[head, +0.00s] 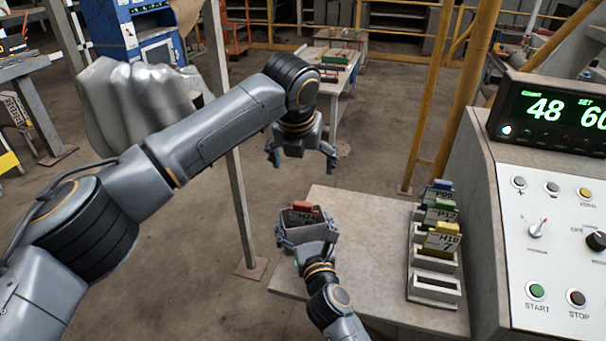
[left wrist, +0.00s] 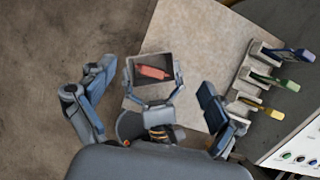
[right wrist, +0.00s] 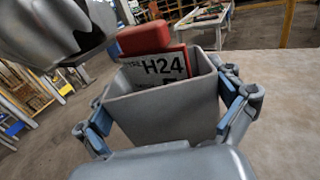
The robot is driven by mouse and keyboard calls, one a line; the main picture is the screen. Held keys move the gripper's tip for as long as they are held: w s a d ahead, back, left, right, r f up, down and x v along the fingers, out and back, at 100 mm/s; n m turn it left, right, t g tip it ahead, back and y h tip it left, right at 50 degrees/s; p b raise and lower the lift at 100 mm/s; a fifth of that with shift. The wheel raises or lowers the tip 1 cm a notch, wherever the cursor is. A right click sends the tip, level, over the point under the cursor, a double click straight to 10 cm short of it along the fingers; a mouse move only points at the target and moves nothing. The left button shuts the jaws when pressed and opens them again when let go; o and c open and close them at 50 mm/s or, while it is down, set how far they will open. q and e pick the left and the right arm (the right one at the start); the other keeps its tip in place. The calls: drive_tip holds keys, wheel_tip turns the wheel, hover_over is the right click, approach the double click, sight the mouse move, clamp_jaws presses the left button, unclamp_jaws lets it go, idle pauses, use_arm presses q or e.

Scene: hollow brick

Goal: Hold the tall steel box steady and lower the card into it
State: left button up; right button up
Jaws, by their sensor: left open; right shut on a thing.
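The grey steel box (head: 308,236) is at the table's left edge. I cannot tell whether it rests on the table. My right gripper (right wrist: 165,122) is shut on it, one finger on each side. The H24 card (right wrist: 162,70) with a red top (head: 304,206) is in the box's open mouth, its upper part standing above the rim. Its lower part is hidden inside. In the left wrist view the red top (left wrist: 155,72) lies within the box opening, slightly tilted. My left gripper (head: 302,166) is open and empty above the box, apart from the card.
A rack (head: 436,290) on the table's right side holds blue, green and yellow topped cards; its front slot looks empty. A control panel (head: 555,235) with a green display stands at the right. The table (head: 370,245) is bare between box and rack. A post stands left of the table.

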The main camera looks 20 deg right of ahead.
drive_tip(key=o, duration=1.1)
use_arm(q)
drive_tip(key=shift+r, duration=0.55)
use_arm(e)
drive_tip(key=shift+s, duration=0.1)
